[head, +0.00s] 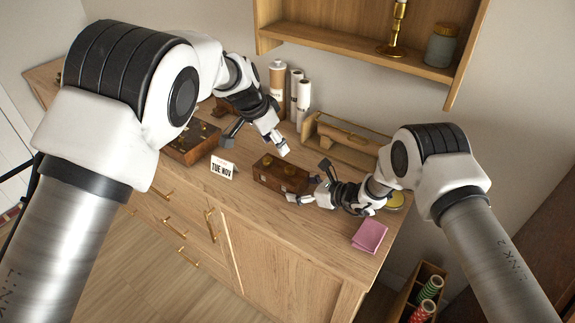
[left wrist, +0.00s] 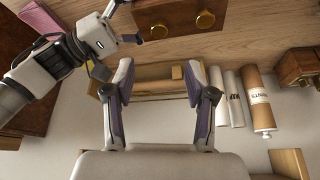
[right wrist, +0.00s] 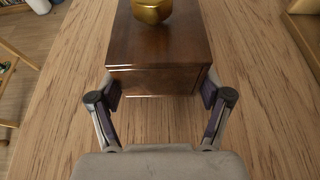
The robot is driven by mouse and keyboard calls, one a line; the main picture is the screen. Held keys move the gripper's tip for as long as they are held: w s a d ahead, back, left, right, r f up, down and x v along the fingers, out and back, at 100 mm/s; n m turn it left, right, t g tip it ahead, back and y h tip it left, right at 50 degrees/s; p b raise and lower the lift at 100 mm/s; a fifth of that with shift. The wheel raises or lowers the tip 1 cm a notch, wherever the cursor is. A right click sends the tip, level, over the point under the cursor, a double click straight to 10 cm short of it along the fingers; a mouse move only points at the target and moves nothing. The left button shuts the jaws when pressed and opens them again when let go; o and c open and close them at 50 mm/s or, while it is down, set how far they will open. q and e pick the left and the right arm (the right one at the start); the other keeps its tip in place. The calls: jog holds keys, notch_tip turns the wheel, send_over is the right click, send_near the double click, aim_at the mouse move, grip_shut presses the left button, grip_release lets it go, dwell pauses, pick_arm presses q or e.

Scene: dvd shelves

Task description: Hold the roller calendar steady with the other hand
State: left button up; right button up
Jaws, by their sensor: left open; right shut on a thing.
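The roller calendar appears to be the dark brown wooden box (head: 280,174) with brass knobs on top, standing on the wooden counter. In the left wrist view its top (left wrist: 178,14) shows two brass knobs. My right gripper (head: 309,182) is shut on the calendar's right end; in the right wrist view its fingers (right wrist: 161,95) press both sides of the box. My left gripper (head: 257,145) is open and empty, above and behind the calendar, apart from it. The calendar's front display is not readable.
A white card reading "TUE NOV" (head: 223,167) stands left of the calendar. Another brown box (head: 190,143) sits farther left. Pale rolls (head: 299,95) and a wooden rack (head: 345,144) stand behind. A pink cloth (head: 369,235) lies at the counter's right front edge.

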aim_at(289, 168)
pick_arm(q)
jog(key=x, duration=1.1)
jog(key=shift+w+f, duration=0.15)
jog(key=shift+f, duration=0.25)
grip_shut()
